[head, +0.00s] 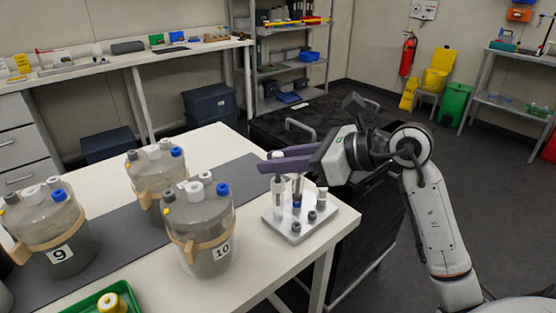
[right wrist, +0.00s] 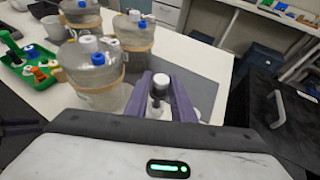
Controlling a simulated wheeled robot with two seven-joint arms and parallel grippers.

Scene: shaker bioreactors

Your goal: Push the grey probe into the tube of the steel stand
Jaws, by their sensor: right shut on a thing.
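The steel stand (head: 273,228) is a small plate near the right corner of the white table. Upright clear tubes (head: 279,192) and several short grey and white pieces stand on it. My right gripper (head: 277,162) is above the stand, its purple fingers level and shut on the grey probe (head: 277,155). The probe's pale top shows above the fingers. In the right wrist view, the probe (right wrist: 160,82) is between the two fingers (right wrist: 162,98), with a dark band below its top. Its lower end is hard to make out, so I cannot tell how far it is in a tube.
Bioreactor vessel 10 (head: 203,240) stands just left of the stand. Vessel 9 (head: 50,228) and another vessel (head: 150,177) are farther left. A green tray (head: 75,311) is at the front. A dark cart (head: 345,235) is beside the table's right edge.

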